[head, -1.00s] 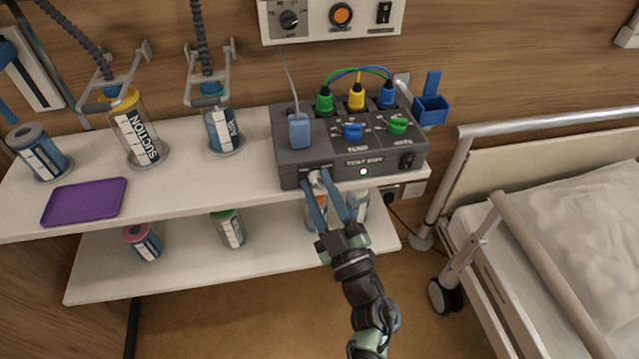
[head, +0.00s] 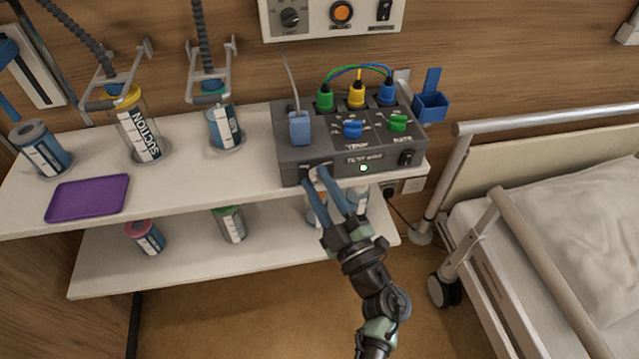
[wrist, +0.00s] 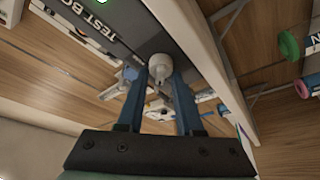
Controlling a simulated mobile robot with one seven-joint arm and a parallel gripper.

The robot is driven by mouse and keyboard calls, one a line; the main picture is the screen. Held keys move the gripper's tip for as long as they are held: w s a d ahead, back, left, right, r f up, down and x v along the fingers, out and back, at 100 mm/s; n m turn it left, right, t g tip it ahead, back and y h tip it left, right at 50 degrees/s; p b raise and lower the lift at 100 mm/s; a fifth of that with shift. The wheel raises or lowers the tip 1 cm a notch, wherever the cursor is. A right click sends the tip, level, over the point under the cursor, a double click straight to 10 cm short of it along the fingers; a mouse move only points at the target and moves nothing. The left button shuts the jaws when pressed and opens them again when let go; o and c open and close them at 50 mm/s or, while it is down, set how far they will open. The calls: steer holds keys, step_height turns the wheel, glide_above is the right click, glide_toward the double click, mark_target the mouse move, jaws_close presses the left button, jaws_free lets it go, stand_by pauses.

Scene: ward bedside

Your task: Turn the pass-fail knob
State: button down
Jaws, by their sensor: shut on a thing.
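The grey test box (head: 300,160) stands on the upper shelf at its front edge, a green light lit on its front. The pass-fail knob (wrist: 160,70) is a small pale knob on that front face, left of the light. My gripper (head: 318,174) reaches up from below with its two blue fingers at the knob. In the wrist view my gripper (wrist: 162,78) has its fingertips on both sides of the knob, shut on it. In the head view the fingers mostly hide the knob, and its pointer and label cannot be read.
The blue knob (head: 352,129) and green knob (head: 398,123) sit on the box's top, with plugs behind. A purple tray (head: 88,198) and canisters stand left on the upper shelf (head: 200,190). A bed rail (head: 540,120) is at the right. The lower shelf (head: 180,265) runs beneath.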

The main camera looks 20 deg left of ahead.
steer(key=c, duration=0.6)
jaws_free()
steer(key=shift+d, duration=0.1)
steer(key=v, duration=1.3)
